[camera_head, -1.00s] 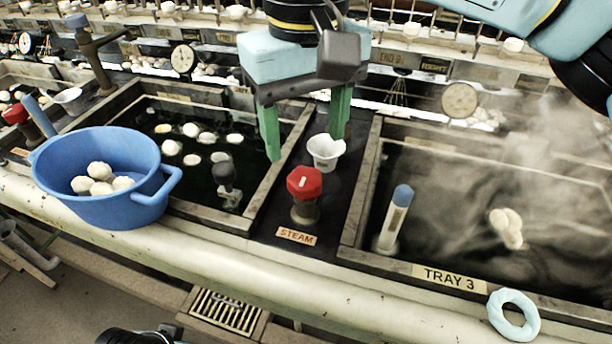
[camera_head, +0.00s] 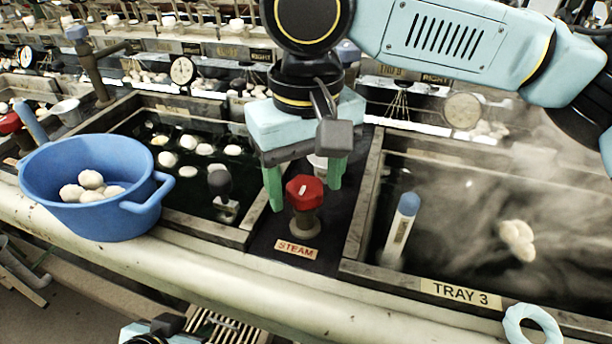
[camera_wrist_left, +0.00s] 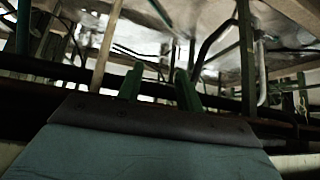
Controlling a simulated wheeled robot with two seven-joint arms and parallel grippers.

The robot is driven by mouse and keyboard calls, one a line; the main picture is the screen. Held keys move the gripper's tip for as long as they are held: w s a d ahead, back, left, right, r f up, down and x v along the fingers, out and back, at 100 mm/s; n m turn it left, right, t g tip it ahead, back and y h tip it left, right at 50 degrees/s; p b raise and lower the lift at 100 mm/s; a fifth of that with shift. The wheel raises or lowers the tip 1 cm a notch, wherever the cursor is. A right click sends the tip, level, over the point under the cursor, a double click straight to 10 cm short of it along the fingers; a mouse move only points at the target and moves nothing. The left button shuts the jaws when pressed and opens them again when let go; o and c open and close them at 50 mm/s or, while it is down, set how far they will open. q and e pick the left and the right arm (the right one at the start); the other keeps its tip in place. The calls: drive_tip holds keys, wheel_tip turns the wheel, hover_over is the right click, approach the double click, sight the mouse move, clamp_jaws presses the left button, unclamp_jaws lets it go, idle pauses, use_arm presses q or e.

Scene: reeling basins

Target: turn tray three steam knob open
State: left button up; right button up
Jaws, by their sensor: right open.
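The red steam knob (camera_head: 304,192) stands on a short stem on the dark strip between two basins, behind the STEAM label (camera_head: 297,249). A white mark shows on its top. My right gripper (camera_head: 304,199) points down with green fingers spread, one at the knob's left and one at its right and slightly behind. I cannot tell whether they touch it. The TRAY 3 label (camera_head: 460,294) is on the right basin's front edge. My left gripper's green fingers (camera_wrist_left: 158,84) show apart and empty in the left wrist view.
A blue basin (camera_head: 92,216) with white cocoons stands at left. A white cup (camera_head: 318,163) is partly hidden behind my right gripper. A blue-capped stick (camera_head: 402,228) leans in the steaming right basin. A pale blue ring (camera_head: 531,324) lies at the front right.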

drive_tip(key=c, duration=1)
drive_tip(key=shift+o, duration=0.2)
